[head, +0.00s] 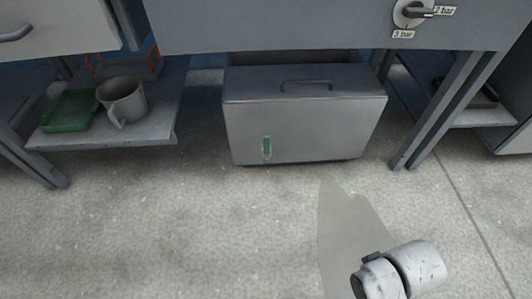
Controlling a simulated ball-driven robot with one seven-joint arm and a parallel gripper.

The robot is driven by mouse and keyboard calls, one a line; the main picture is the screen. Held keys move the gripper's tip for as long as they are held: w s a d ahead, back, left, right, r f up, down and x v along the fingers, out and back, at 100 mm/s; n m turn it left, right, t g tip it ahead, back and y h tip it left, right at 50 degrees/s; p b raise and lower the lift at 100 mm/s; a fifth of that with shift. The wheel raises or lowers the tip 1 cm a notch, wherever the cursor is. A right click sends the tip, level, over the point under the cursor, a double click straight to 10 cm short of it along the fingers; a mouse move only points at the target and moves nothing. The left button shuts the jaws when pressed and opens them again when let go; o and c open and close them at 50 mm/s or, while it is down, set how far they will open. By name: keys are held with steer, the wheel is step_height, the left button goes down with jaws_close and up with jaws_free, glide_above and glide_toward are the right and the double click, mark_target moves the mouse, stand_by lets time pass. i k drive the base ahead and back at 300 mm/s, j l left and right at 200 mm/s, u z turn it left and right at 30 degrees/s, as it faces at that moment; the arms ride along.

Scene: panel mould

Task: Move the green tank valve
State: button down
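The green tank valve (267,146) is a small upright green lever on the front face of a grey box-shaped tank (325,125), left of the middle and low on that face. The tank stands on the floor under the bench and has a dark handle (307,85) on its top. Nothing covers the valve. Part of my arm (405,270) shows at the lower right, well apart from the tank. I cannot make out my gripper in this view.
A low shelf (150,132) at the left holds a grey mug (122,100) and a green tray (70,111). Bench legs (432,120) stand right of the tank. A knob (412,12) marked with bar labels is on the panel above. Floor before the tank is clear.

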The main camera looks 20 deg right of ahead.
mark_target(267, 139)
steer(key=i+j+u, duration=0.2)
steer(key=i, duration=0.25)
steer(key=i+j+u, duration=0.15)
steer(key=i+j, duration=0.15)
steer(key=i, duration=0.2)
steer(key=i+j+u, duration=0.2)
steer(key=i, duration=0.3)
